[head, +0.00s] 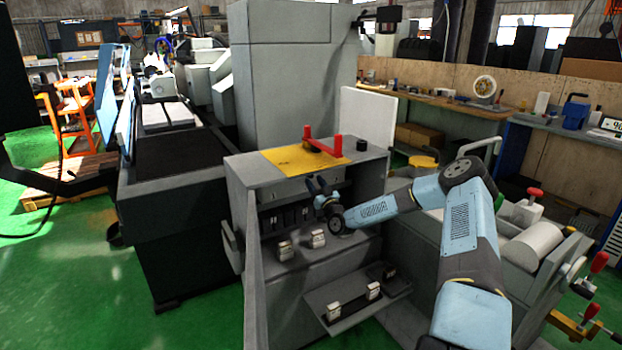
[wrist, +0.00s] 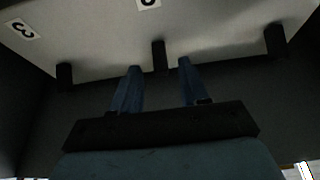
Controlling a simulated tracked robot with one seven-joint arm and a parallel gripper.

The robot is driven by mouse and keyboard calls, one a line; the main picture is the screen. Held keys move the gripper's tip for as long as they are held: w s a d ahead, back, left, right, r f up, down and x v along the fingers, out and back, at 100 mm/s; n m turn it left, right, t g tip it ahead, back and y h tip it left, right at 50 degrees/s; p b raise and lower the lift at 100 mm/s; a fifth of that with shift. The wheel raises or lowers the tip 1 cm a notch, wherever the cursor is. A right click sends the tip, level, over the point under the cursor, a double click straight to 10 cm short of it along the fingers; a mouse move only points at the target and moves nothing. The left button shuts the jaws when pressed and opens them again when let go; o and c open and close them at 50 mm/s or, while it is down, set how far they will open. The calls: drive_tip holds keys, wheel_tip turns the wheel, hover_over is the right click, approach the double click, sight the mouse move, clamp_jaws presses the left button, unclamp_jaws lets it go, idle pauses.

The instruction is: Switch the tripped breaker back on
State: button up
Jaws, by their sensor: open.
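An open grey electrical cabinet (head: 335,262) stands in front of me in the head view. My gripper (head: 316,186) is at the cabinet's open front, above and right of that row. In the wrist view my open gripper (wrist: 159,66) has its two blue fingers on either side of a black middle lever (wrist: 158,54). Whether they touch it is unclear. Two similar levers, left (wrist: 64,76) and right (wrist: 275,40), stand apart from the fingers. I cannot tell which breaker is tripped.
A yellow sheet (head: 290,161) with a red handle-like piece (head: 336,145) lies on the cabinet top. The open door (head: 252,265) stands at the left. Small metal-and-white parts (head: 317,238) sit on the lower ledges. Labels (wrist: 22,28) mark the panel. Green floor is clear at lower left.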

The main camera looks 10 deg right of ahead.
sight(311, 176)
drive_tip(key=shift+x, duration=1.85)
clamp_jaws()
